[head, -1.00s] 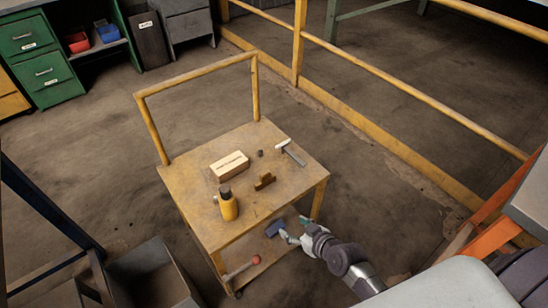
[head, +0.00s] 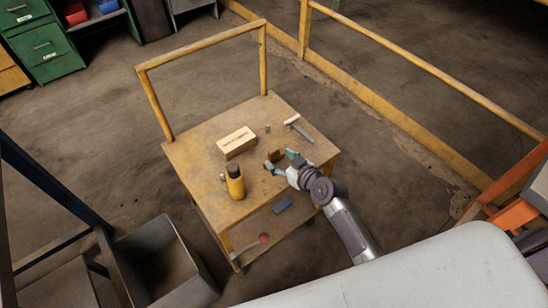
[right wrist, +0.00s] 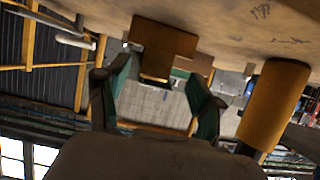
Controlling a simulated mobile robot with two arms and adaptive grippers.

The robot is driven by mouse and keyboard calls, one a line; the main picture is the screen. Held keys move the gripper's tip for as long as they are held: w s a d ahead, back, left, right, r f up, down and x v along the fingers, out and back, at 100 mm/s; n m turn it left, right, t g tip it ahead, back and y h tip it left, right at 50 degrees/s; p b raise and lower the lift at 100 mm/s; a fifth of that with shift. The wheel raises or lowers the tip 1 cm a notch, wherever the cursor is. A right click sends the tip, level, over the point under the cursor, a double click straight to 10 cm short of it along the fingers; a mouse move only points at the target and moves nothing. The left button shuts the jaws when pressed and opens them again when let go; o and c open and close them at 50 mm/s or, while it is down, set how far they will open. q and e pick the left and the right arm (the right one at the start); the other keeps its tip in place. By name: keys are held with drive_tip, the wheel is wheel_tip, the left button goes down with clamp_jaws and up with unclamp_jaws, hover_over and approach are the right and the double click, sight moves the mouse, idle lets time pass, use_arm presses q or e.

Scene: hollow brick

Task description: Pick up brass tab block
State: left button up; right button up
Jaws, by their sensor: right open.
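The brass tab block (head: 275,155) stands on the yellow cart's worn top, partly covered by my gripper in the head view. My right gripper (head: 281,160) is open at the block's near side, low over the top. In the right wrist view, where the cart top is at the upper edge, the block (right wrist: 163,48) shows as a stepped T shape. It lies between and just beyond the teal-padded fingertips of my right gripper (right wrist: 158,78), with a visible gap on each side. My left gripper is not in view.
On the cart top (head: 200,148) stand a yellow bottle (head: 235,181) left of my gripper, a hollow brick (head: 236,142) behind it, a small grey cylinder (head: 267,128) and a hammer (head: 299,128). A yellow handle frame (head: 205,58) rises at the back.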

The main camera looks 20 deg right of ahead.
sight(275, 155)
drive_tip(key=x, duration=0.4)
drive_tip(key=shift+w+d, duration=0.1)
drive_tip(key=shift+w, duration=0.2)
drive_tip(key=shift+r, duration=0.1)
clamp_jaws()
